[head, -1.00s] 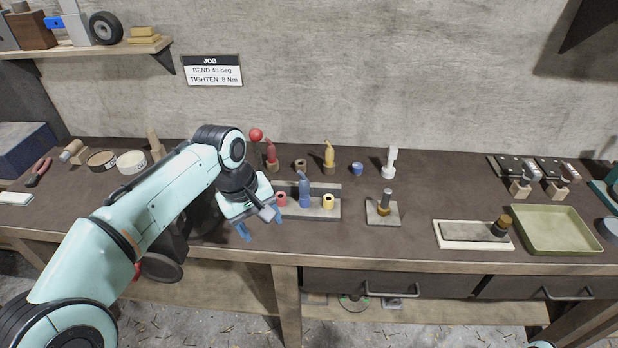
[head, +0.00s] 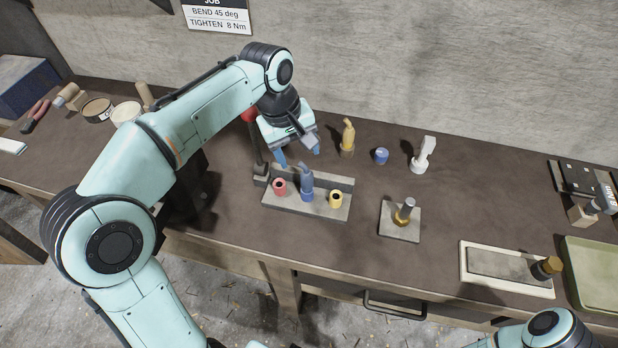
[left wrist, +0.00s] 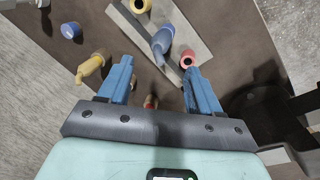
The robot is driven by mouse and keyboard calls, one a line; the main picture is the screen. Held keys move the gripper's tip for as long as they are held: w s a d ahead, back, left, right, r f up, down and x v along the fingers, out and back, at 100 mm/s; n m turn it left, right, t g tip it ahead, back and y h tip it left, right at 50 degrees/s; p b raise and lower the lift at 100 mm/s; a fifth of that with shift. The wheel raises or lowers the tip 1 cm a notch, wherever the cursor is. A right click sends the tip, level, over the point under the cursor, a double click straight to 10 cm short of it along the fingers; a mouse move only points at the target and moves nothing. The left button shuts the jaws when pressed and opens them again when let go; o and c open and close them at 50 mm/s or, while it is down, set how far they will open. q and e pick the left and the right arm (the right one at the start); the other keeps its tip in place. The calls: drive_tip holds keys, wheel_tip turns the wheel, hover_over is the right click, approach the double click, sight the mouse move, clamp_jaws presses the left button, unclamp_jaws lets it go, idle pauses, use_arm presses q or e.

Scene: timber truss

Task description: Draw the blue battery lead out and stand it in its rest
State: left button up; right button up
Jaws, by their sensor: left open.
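The blue battery lead (head: 306,184) stands upright in the middle of a grey block (head: 318,210), between a red socket (head: 279,187) and a yellow socket (head: 336,198). In the left wrist view the blue lead (left wrist: 161,42) is beyond the fingertips, apart from them. My left gripper (head: 299,155) is open and empty, above and behind the block. A brown ring-shaped rest seen earlier between the red and yellow leads is hidden behind the gripper in the head view. A small reddish-brown thing (left wrist: 150,101) shows partly between the fingers. My right gripper is out of view.
A yellow lead (head: 348,136) stands in a brown rest behind the block. A blue cap (head: 381,156) and a white fitting (head: 423,155) stand to its right. A red-knobbed post (head: 256,140) is close left of the gripper. A post on a plate (head: 400,222) stands right of the block.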

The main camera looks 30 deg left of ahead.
sight(305, 172)
use_arm(q)
drive_tip(key=x, duration=0.4)
drive_tip(key=b+x, duration=0.1)
drive_tip(key=x, duration=0.4)
drive_tip(key=shift+s, duration=0.1)
drive_tip(key=c, duration=1.2)
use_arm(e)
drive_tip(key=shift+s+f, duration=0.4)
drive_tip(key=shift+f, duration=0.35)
use_arm(q)
drive_tip(key=shift+r, duration=0.1)
drive_tip(key=w+d+p+v, duration=0.1)
drive_tip(key=p+v, duration=0.1)
drive_tip(key=v, duration=0.7)
drive_tip(key=w+d+r+p+v, duration=0.1)
drive_tip(key=w+p+v, duration=0.1)
drive_tip(key=v, duration=0.8)
drive_tip(key=shift+d+p, duration=0.25)
drive_tip(key=shift+p, duration=0.1)
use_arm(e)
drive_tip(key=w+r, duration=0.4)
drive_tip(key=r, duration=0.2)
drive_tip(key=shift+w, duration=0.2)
use_arm(q)
drive_tip(key=shift+r, duration=0.1)
